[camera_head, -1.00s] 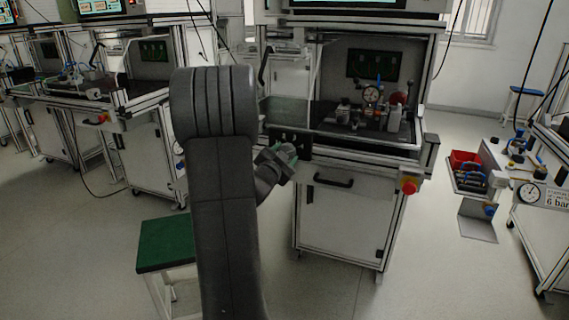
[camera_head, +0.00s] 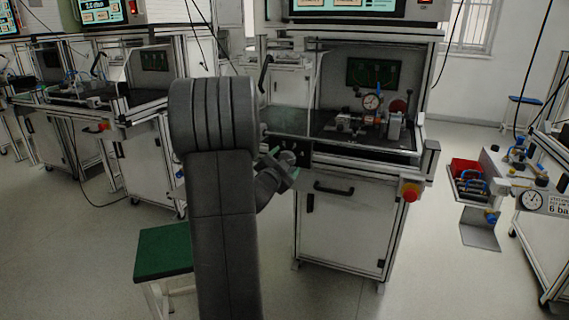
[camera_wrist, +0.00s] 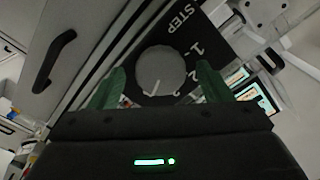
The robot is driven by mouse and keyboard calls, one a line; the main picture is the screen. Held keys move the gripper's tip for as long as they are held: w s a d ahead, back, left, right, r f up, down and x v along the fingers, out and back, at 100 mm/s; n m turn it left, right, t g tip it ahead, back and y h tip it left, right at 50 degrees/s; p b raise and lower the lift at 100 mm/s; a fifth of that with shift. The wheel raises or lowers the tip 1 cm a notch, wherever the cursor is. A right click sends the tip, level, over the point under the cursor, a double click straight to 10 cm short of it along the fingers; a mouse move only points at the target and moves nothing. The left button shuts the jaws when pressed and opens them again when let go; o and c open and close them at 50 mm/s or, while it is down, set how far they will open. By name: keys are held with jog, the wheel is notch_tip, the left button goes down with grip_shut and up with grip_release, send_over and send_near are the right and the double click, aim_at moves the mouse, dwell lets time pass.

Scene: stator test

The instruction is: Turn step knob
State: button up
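The step knob (camera_wrist: 160,70) is a round grey dial with a white pointer line, on a dark panel (camera_wrist: 203,28) marked STEP with numbers, in the wrist view. My gripper (camera_wrist: 158,84) has its two green fingers apart, one on each side of the knob. Gaps seem to show between fingers and knob; contact cannot be told. In the head view my gripper (camera_head: 283,165) is at the dark panel on the front left of the test bench (camera_head: 345,225), and the knob there is small and partly covered.
A black drawer handle (camera_head: 333,188) and a red emergency button (camera_head: 410,191) are on the bench front. A gauge fixture (camera_head: 371,102) stands inside the bench. A green stool (camera_head: 163,250) is at lower left.

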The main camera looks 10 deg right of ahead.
jog(key=p+v, duration=0.1)
jog(key=v, duration=1.3)
jog(key=x, duration=1.4)
jog(key=shift+b, duration=0.35)
